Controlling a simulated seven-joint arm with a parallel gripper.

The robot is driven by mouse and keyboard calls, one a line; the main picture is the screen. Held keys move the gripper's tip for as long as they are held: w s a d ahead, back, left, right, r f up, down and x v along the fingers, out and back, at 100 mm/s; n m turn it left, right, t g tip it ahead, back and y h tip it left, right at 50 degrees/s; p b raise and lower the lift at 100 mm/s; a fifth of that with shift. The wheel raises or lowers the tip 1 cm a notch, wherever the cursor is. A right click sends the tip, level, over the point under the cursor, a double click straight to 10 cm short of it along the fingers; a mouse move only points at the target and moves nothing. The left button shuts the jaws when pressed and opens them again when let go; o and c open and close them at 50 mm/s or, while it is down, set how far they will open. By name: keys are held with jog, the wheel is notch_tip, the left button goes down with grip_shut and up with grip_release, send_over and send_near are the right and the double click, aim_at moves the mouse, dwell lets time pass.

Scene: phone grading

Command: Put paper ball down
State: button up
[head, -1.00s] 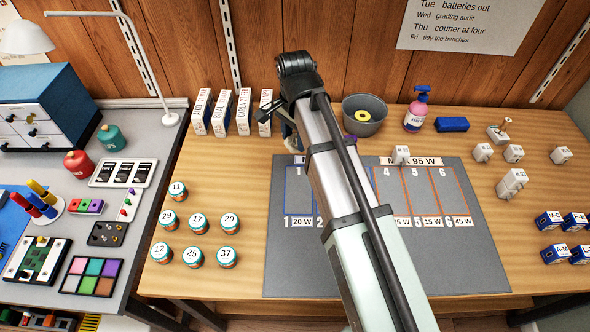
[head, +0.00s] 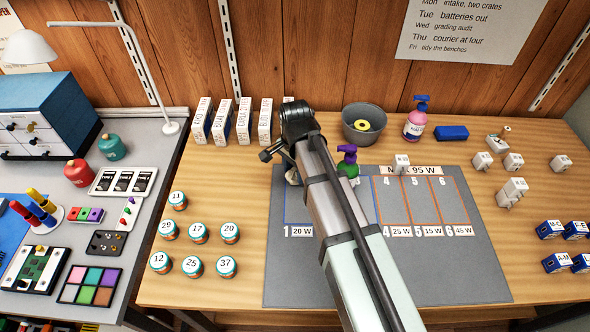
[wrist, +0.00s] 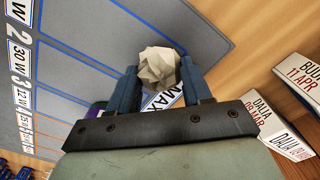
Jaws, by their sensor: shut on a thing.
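The crumpled off-white paper ball (wrist: 158,68) is between the two blue fingers of my gripper (wrist: 160,78) in the wrist view. The fingers are shut on its sides. Behind it in that view are the grey mat (wrist: 95,65) and part of a white "MAX" label (wrist: 160,103). Whether the ball touches the mat, I cannot tell.
A green bottle with a purple top (head: 347,165) stands on the mat just right of my arm. Upright white boxes (head: 243,121) and a grey bowl (head: 362,128) stand behind. Numbered jars (head: 197,231) stand to the left. The mat's front left is bare.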

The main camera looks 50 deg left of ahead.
aim_at(294, 170)
jog(key=o, duration=1)
jog(key=shift+r, duration=6)
jog(key=shift+a, duration=0.1)
